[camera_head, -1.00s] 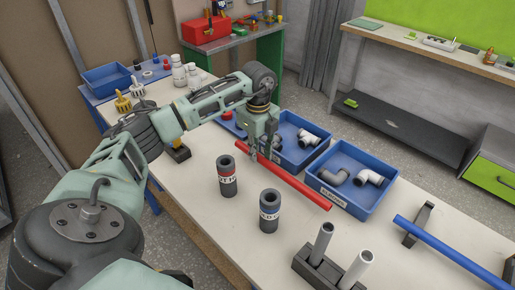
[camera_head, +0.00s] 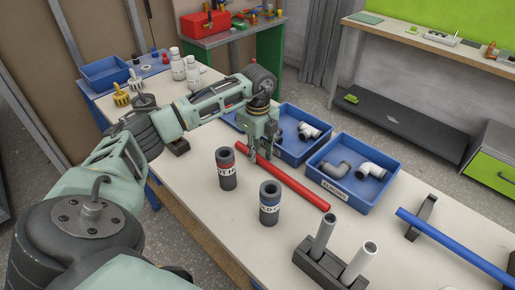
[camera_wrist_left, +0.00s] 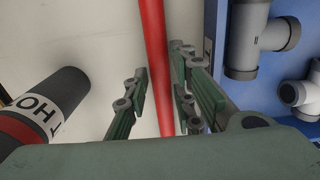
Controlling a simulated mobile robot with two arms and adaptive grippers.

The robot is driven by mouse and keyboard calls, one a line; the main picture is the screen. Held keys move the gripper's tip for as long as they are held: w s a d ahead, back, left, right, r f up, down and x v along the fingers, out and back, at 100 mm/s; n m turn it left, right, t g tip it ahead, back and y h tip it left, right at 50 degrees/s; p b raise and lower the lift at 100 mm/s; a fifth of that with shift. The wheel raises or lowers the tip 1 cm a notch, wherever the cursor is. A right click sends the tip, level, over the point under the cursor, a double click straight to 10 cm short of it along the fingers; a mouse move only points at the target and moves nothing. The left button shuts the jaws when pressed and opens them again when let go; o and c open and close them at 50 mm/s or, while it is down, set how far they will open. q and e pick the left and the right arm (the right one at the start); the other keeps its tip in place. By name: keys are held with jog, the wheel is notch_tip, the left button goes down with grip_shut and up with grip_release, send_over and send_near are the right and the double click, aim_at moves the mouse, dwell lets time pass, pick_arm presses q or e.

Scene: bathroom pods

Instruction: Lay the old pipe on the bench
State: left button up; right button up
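A red pipe (camera_head: 298,187) lies on the pale bench (camera_head: 190,205), in front of two blue bins. My left gripper (camera_head: 262,153) is low over the pipe's far part, pointing down. In the left wrist view, the red pipe (camera_wrist_left: 155,60) runs between the fingers of my left gripper (camera_wrist_left: 160,95). The fingers stand apart on either side of it, and I see no clear grip. A blue pipe (camera_head: 450,246) rests on a black support at the right. Which pipe is the old one is not marked. My right gripper is not in view.
Dark upright sleeves with a red band (camera_head: 226,168) and a blue band (camera_head: 270,202) stand left of the red pipe. A black block (camera_head: 318,266) holds two grey tubes. Blue bins (camera_head: 330,185) with fittings stand behind. Bare bench lies between the block and blue pipe.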

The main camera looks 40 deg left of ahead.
pick_arm(q)
jog(key=o, duration=0.3)
jog(key=shift+r, duration=0.15)
notch_tip(320, 180, up, 12)
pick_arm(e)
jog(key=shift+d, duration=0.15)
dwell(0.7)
